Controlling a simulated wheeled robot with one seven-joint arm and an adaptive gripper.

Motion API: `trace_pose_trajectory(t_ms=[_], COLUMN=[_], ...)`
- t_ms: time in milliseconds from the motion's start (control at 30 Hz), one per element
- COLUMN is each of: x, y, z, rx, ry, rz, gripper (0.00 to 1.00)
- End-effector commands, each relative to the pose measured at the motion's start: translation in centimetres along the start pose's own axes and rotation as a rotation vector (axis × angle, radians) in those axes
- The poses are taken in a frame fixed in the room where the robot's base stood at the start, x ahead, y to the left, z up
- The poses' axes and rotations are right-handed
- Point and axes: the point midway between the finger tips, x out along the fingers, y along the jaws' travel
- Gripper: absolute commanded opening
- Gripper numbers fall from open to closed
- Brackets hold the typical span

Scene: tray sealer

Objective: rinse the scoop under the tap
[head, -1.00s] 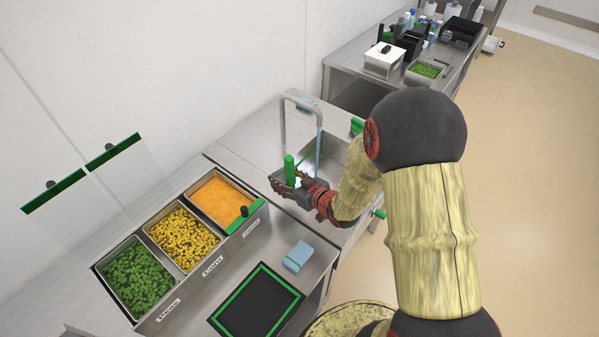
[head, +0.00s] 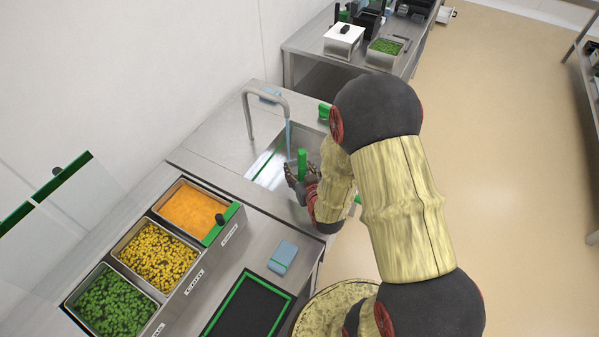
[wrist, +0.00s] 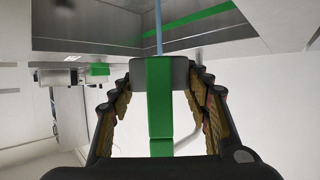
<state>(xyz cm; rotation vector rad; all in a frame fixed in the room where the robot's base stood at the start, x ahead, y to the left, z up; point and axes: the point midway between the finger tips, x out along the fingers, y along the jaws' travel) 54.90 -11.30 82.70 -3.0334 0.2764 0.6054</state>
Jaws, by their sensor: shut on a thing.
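My gripper (head: 303,181) is shut on the green handle of the scoop (head: 302,160) and holds it at the sink's near right side. In the wrist view the scoop (wrist: 160,95) stands between the fingers, a green bar with a grey part at its far end. The tap (head: 248,112) is a grey arched pipe at the sink. A thin blue stream of water (head: 289,140) falls from its spout, and it also shows in the wrist view (wrist: 158,28) beyond the scoop's grey end. I cannot tell whether the water touches the scoop. The sink basin (head: 262,166) is partly hidden by my arm.
Food pans with orange (head: 190,208), yellow (head: 155,256) and green (head: 110,305) contents stand at the left. A blue cloth or sponge (head: 283,256) and a green-edged black mat (head: 245,310) lie in front. Another bench (head: 300,45) stands behind the sink.

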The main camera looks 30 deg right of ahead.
Motion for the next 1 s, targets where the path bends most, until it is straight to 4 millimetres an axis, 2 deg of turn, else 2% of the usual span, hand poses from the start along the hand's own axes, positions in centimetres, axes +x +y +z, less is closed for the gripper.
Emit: trace_pose_trajectory(t_ms=[1000], x=[9.4], y=[0.0], z=[0.8], rx=[0.0], ry=[0.002], rz=[0.0], gripper=[0.19])
